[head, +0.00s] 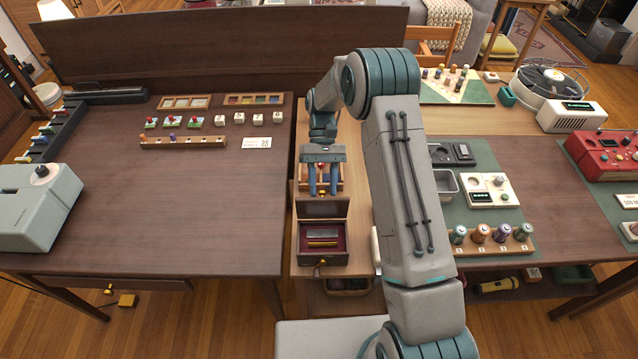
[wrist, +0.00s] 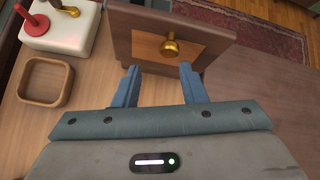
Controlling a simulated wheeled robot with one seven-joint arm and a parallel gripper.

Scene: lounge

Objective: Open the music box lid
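The music box (head: 346,243) is a dark wooden box near the front of the narrow middle table. Its lid (head: 322,208) stands raised at the back, and the maroon-lined inside with a gold-coloured bar shows. A small gold knob sits low on its front. My gripper (head: 321,193) is just behind the raised lid, fingers pointing down, apart and empty. In the wrist view my gripper (wrist: 159,88) shows two blue fingers spread, with a brown wooden panel (wrist: 128,40) bearing a gold knob (wrist: 170,47) beyond them. I cannot tell which object that panel belongs to.
The wrist view shows a small square wooden tray (wrist: 45,82) and a white block (wrist: 65,36) with a red peg at left. A large brown table (head: 150,215) lies left. To the right are a spool rack (head: 490,243) and a white device (head: 490,190).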

